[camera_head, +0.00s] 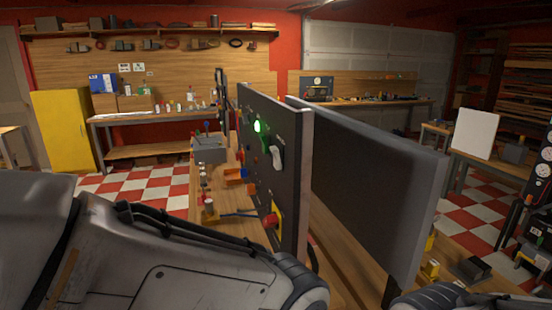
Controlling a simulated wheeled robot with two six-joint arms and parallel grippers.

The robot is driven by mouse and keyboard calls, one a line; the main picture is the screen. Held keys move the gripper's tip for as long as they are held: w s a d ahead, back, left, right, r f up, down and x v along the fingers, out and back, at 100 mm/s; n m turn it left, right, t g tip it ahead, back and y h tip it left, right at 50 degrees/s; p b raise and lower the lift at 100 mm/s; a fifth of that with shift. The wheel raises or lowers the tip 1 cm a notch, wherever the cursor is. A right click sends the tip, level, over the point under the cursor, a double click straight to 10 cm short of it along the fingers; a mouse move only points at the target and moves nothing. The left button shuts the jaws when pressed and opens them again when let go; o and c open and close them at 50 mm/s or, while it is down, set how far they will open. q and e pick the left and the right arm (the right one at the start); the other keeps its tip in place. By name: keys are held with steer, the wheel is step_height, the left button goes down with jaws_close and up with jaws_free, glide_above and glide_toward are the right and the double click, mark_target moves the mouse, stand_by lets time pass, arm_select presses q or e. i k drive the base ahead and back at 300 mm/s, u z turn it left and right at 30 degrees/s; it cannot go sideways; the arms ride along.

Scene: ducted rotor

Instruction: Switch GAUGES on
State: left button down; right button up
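A dark upright control panel (287,205) stands on a wooden workbench near the middle, seen at a steep angle. It carries a lit green lamp (257,126), a pale rocker or lever switch (277,155) and a red knob on a yellow base (271,219). No GAUGES label is legible, so I cannot tell which control it names or how it is set. My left arm fills the lower left in front of the panel, and a part of my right arm shows at the bottom right. Neither gripper's fingers are in view.
A second dark panel (365,185) stands just right of the first, with a narrow gap between. Small parts and a grey box (209,149) lie on the bench to the left. A yellow cabinet (62,130) stands far left. Checkered floor (145,182) is open behind.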

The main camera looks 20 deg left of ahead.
mark_target(277, 160)
steer(key=z, duration=1.65)
steer(key=k, duration=1.25)
steer(key=u, duration=1.6)
steer(key=i, duration=0.5)
